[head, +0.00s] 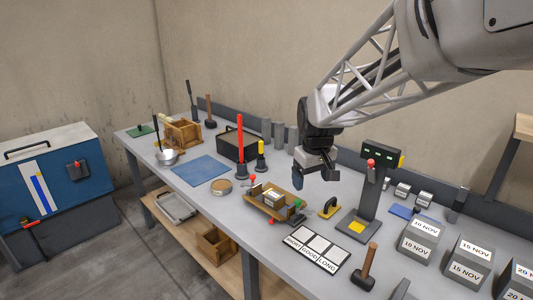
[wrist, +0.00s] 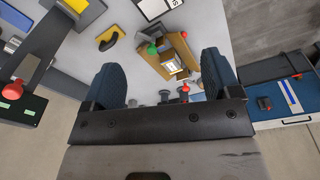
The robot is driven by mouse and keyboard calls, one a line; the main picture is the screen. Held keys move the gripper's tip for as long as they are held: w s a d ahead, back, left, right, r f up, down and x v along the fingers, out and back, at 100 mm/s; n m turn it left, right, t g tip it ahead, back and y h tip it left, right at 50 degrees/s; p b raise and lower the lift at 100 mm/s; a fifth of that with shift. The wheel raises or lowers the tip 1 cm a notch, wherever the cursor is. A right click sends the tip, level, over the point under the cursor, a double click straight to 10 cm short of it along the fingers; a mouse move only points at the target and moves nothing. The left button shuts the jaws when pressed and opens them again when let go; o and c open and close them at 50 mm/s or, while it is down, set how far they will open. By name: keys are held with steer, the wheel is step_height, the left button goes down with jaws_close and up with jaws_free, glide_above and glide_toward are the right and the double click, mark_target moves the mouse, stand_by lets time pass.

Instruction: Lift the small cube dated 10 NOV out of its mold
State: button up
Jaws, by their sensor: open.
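A tan mold (head: 259,205) stands on the bench near its front edge, with a small grey cube (head: 273,197) inside. The cube has a white label, too small to read. In the wrist view the mold (wrist: 150,66) and the cube (wrist: 172,66) show beyond my fingers, with red and green knobs on the mold. My gripper (head: 312,177) is open and empty, above the bench, behind and to the right of the mold in the head view. In the wrist view its two dark fingers (wrist: 160,78) are wide apart.
Large dated cubes (head: 416,246) and smaller ones (head: 402,190) stand further right.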

steer(key=w+a+f+n, duration=0.25)
steer(key=w+f, duration=0.25)
steer(key=w, duration=0.6)
steer(key=n+g, duration=0.1)
steer(key=n, duration=0.1)
glide_above(274, 194)
steer(key=f, duration=0.9)
steer(key=shift+s+f, duration=0.35)
steer(key=shift+s, duration=0.05)
steer(key=shift+w+a+f, duration=0.1)
steer(key=shift+w+f, duration=0.2)
steer(key=shift+f, duration=0.05)
steer(key=shift+f, duration=3.9)
steer(key=c, duration=1.2)
steer(key=shift+r, duration=0.1)
